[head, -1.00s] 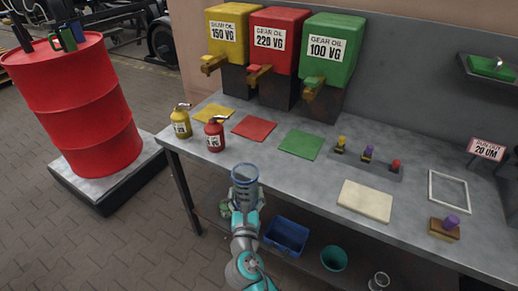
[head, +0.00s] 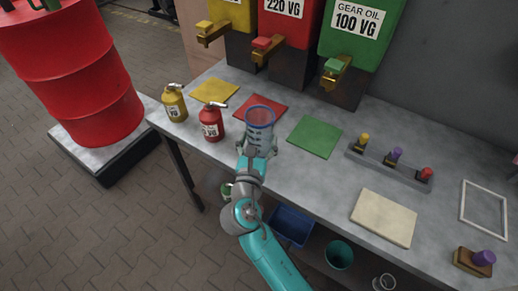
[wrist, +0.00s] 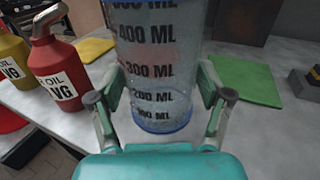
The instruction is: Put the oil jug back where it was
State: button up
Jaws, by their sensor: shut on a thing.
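The oil jug (head: 259,127), a clear measuring jug with a blue rim and dark ML marks, stands upright in my gripper (head: 256,150). In the wrist view the jug (wrist: 155,70) is between both fingers of my gripper (wrist: 160,100), which is shut on it. Its blue base shows low between the fingers, and its top is cut off. No coloured oil shows in it. The jug is over the front part of the grey workbench (head: 300,180), right of the red oil can (head: 211,122). I cannot tell whether its base touches the bench.
A yellow can (head: 174,103) stands further left. Yellow (head: 214,91), red (head: 272,101) and green mats (head: 314,137) lie before the oil dispensers (head: 357,40). A cream pad (head: 384,217) and white frame (head: 484,209) lie right. A blue bin (head: 292,225) is below.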

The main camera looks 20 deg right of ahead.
jog(key=shift+f, duration=2.25)
jog(key=shift+f, duration=0.15)
jog(key=o, duration=1.3)
jog(key=shift+s+a, duration=0.15)
jog(key=shift+s, duration=0.05)
jog(key=v, duration=1.1)
jog(key=shift+s+a, duration=0.2)
jog(key=shift+s, duration=0.05)
